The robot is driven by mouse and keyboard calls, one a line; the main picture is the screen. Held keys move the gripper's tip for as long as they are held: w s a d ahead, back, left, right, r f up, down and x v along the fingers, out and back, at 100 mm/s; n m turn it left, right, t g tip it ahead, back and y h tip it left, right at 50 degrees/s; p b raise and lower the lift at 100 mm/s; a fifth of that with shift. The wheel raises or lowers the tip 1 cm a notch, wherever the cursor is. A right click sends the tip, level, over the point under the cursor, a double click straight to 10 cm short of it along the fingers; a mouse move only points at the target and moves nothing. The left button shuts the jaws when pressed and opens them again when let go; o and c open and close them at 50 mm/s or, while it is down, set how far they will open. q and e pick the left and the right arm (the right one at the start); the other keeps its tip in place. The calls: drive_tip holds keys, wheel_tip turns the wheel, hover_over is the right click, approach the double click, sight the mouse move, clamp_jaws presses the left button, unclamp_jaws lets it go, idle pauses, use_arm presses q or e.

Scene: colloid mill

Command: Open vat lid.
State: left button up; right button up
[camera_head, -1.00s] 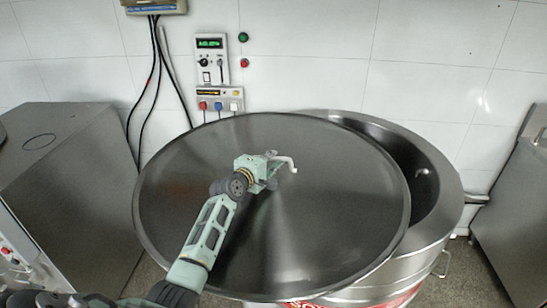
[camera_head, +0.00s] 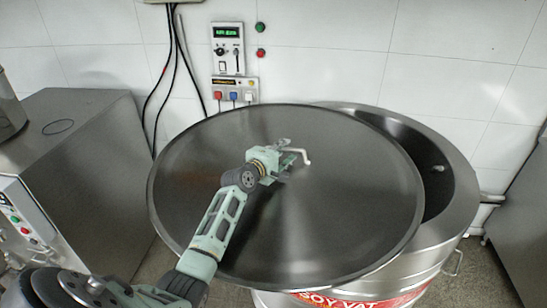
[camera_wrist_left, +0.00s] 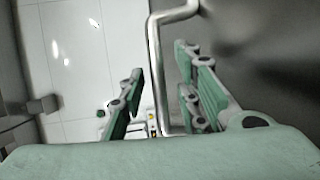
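The vat lid (camera_head: 345,225) is a large round grey metal disc. It lies shifted left over the steel vat (camera_head: 462,195), and a crescent of the vat's dark inside shows at the right. A bent metal lid handle (camera_head: 303,153) stands near the lid's middle. My left gripper (camera_head: 288,162) is at this handle. In the left wrist view the handle (camera_wrist_left: 154,60) runs between the green fingers of the left gripper (camera_wrist_left: 158,95). The fingers are apart, with a clear gap on the left finger's side; the right finger is close to the bar. My right gripper is not in view.
A steel cabinet (camera_head: 85,170) with buttons stands at the left, another (camera_head: 520,215) at the right edge. A wall control panel (camera_head: 228,48) and socket box (camera_head: 234,90) sit behind the vat. Black cables (camera_head: 172,80) hang at the wall. Some floor shows between the machines.

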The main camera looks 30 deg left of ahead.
use_arm(q)
drive_tip(key=s, duration=0.3)
drive_tip(key=s+r, duration=0.1)
drive_tip(key=s, duration=0.3)
drive_tip(key=s+r, duration=0.1)
drive_tip(key=s, duration=0.3)
drive_tip(key=shift+d, duration=0.25)
